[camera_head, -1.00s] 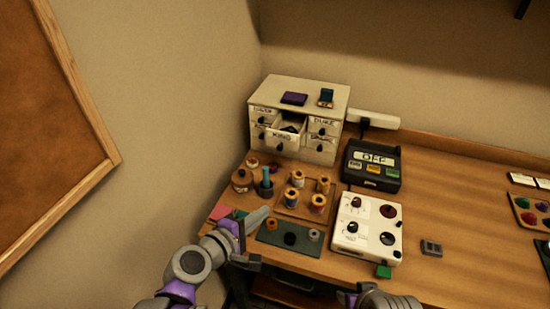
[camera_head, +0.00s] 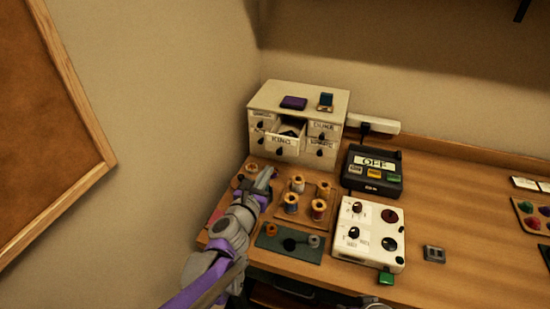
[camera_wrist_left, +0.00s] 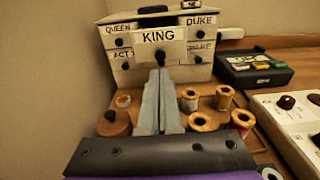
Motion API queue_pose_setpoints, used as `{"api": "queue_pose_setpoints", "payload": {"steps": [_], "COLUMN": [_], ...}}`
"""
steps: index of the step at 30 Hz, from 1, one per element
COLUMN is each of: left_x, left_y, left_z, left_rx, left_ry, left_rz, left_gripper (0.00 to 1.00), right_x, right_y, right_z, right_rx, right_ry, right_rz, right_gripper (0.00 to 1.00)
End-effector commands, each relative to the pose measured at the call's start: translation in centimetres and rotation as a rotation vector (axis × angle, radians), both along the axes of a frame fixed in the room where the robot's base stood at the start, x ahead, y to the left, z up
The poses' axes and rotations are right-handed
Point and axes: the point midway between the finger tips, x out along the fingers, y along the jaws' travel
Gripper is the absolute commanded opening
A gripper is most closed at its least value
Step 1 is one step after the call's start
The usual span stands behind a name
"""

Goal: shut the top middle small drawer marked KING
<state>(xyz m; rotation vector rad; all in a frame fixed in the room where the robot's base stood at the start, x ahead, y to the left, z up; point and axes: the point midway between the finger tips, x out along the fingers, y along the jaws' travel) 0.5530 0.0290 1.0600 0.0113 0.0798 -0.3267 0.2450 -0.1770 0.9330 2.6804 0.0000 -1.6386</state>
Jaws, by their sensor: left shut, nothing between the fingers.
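The small cream drawer cabinet (camera_head: 320,98) stands at the back left of the table. Its top middle drawer marked KING (camera_head: 283,142) is pulled out, with a dark item showing inside it in the head view. In the left wrist view the KING drawer front (camera_wrist_left: 152,37) faces me, with a dark knob below the label. My left gripper (camera_head: 265,175) is shut and empty, in front of and below the drawer. In the wrist view its fingertips (camera_wrist_left: 160,72) appear just under the knob; I cannot tell whether they touch.
Thread spools on a wooden tray (camera_head: 323,221) stand right of my left gripper. A brown pot (camera_wrist_left: 114,122) is beside it on the left. A dark box marked OFF (camera_head: 373,187) and a white dial panel (camera_head: 350,257) are further right.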

Motion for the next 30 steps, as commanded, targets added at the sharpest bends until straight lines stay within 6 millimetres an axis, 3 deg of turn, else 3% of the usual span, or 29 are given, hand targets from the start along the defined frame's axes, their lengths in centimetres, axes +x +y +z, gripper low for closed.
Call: {"api": "queue_pose_setpoints", "payload": {"steps": [6,12,26,30], "left_x": [4.2,6.4,7.0,8.4], "left_y": [-1.4,-2.1,-2.4,-2.3], "left_z": [-0.2,-0.5,-0.6,-0.6], "left_rx": [0.0,0.002,0.002,0.001], "left_ry": [0.0,-0.001,-0.001,0.0], "left_rz": [0.0,0.0,0.0,0.001], "left_gripper": [0.0,0.0,0.0,0.0], "right_x": [0.2,0.3,0.3,0.3], "right_y": [0.0,0.0,0.0,0.0], "right_z": [0.6,0.9,0.9,0.8], "right_rx": [0.0,0.0,0.0,0.0], "right_ry": [-0.004,-0.006,-0.006,-0.005], "right_rz": [0.0,0.0,0.0,0.0], "right_gripper": [0.57,0.57,0.57,0.57]}}
